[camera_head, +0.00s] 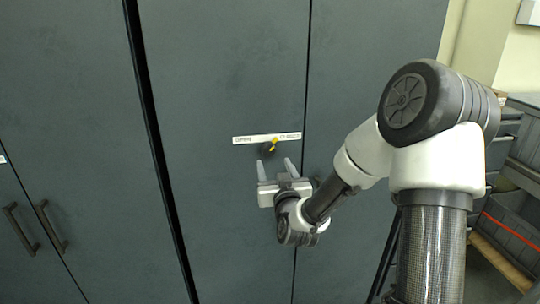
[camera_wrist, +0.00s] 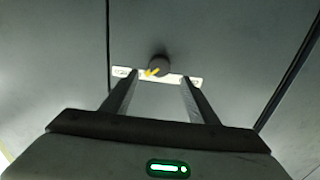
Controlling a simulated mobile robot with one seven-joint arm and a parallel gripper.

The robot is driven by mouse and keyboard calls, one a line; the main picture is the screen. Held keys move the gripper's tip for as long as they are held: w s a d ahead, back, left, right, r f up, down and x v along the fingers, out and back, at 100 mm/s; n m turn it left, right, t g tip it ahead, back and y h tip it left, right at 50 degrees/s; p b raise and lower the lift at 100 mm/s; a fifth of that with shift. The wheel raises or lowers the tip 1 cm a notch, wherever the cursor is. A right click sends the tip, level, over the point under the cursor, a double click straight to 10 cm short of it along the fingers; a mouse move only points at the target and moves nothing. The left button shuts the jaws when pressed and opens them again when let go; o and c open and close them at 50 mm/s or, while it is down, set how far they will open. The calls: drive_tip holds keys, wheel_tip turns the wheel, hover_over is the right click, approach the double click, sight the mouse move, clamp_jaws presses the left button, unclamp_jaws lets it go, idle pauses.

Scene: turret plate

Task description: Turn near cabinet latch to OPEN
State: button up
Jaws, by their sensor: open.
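The near cabinet latch (camera_head: 268,149) is a small dark round knob with a yellow pointer, set just under a white label strip (camera_head: 240,140) on the grey cabinet door. In the head view the yellow pointer aims up and to the right. In the wrist view the latch (camera_wrist: 158,64) shows beyond the fingertips, between the two fingers. My gripper (camera_head: 275,168) is open and empty, just below and in front of the latch. No contact with the knob shows. The label's lettering is too small to read surely.
The tall grey cabinet door (camera_head: 220,60) fills the middle, with dark vertical gaps beside it. Two dark bar handles (camera_head: 52,226) are on the lower doors at left. Grey shelving with a bin (camera_head: 512,228) stands at right. The door face around the latch is clear.

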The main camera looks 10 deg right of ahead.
sight(269, 152)
drive_tip(key=w, duration=0.8)
drive_tip(key=shift+p, duration=0.35)
drive_tip(key=shift+c, duration=0.4)
drive_tip(key=c, duration=1)
drive_tip(key=shift+o, duration=0.2)
